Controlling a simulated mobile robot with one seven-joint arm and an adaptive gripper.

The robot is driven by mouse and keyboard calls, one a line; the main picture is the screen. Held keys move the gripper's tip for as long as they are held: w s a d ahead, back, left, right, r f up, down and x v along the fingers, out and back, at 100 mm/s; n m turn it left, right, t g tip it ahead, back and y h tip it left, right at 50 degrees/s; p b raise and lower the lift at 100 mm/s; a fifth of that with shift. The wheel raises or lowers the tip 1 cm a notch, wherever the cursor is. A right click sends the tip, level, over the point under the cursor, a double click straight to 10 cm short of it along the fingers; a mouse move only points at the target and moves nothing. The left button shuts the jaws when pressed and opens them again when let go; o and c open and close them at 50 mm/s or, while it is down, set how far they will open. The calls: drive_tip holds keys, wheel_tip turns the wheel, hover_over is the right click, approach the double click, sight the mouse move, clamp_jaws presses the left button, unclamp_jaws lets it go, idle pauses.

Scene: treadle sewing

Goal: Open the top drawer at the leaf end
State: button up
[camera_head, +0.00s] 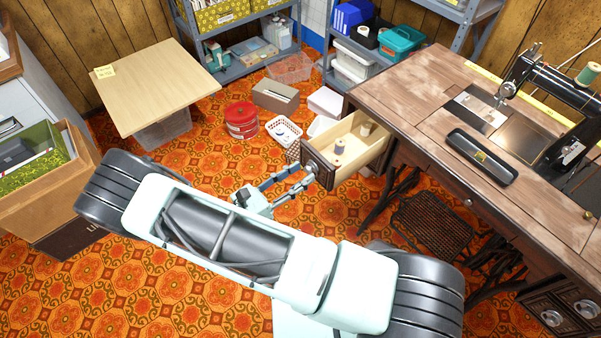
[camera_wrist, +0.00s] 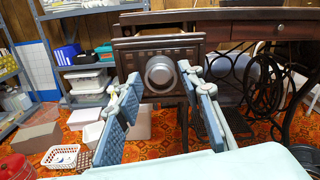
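The top drawer (camera_head: 349,148) at the left end of the sewing table (camera_head: 405,85) stands pulled well out, with its pale inside showing. Two thread spools stand in it, one near the front (camera_head: 339,146) and one farther back (camera_head: 366,128). Its dark front (camera_wrist: 130,55) carries a round metal knob (camera_wrist: 160,72). My gripper (camera_head: 305,178) is at the drawer front. In the wrist view its blue-grey fingers (camera_wrist: 160,80) are spread on either side of the knob, with small gaps visible. Whether either fingertip touches the knob is hard to tell.
A black sewing machine (camera_head: 560,85) and a dark tray (camera_head: 482,156) are on the table. A white basket (camera_head: 284,131), red tin (camera_head: 241,120) and box (camera_head: 275,96) stand on the floor beyond my gripper. The treadle (camera_head: 437,222) is below the table.

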drive_tip(key=v, duration=1.1)
